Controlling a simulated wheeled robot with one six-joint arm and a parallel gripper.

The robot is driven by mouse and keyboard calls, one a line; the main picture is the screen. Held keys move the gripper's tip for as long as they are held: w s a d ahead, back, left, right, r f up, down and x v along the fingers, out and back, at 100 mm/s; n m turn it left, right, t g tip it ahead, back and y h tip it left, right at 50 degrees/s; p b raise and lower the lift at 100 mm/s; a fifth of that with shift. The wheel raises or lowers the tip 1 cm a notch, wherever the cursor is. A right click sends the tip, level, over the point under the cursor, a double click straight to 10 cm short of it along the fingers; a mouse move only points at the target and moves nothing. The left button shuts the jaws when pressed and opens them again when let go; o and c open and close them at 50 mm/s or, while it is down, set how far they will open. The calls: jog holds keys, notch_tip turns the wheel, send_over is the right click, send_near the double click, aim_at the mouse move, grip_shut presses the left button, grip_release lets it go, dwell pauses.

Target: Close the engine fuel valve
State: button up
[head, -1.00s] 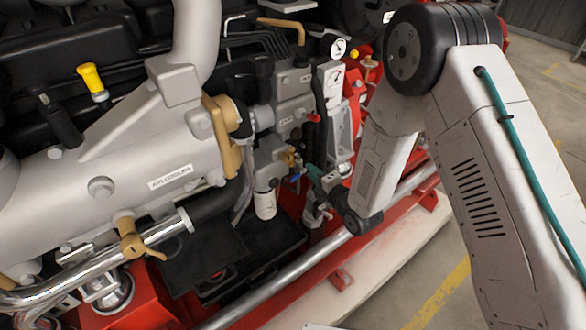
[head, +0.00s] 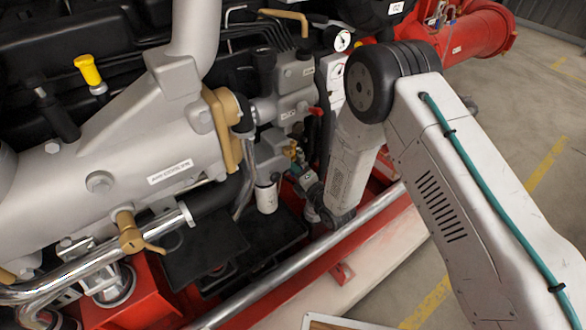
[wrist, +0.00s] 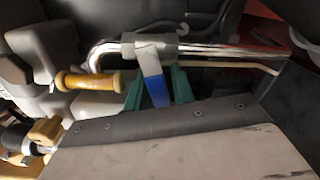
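The fuel valve's blue lever (wrist: 155,92) hangs from a grey fitting (wrist: 150,47) on a chrome pipe in the wrist view. My gripper (wrist: 158,85) has green fingers, one on each side of the blue lever. The fingers stand apart; I cannot tell whether either touches the lever. In the head view my gripper (head: 309,180) is low beside the engine, near a small brass fitting (head: 292,152). The lever is hidden there by the gripper and arm.
A white filter canister (head: 266,198) hangs just left of the gripper. A chrome rail (head: 300,259) runs along the red base below. Gauges (head: 342,41) stand above, beside my arm. Open floor lies at right.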

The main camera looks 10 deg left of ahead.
grip_shut()
jog(key=shift+a+r+m, duration=0.1)
jog(key=shift+r+m, duration=0.15)
jog(key=shift+m, duration=0.55)
jog(key=shift+r+m, duration=0.25)
jog(key=shift+m, duration=0.55)
grip_release()
jog(key=v, duration=0.8)
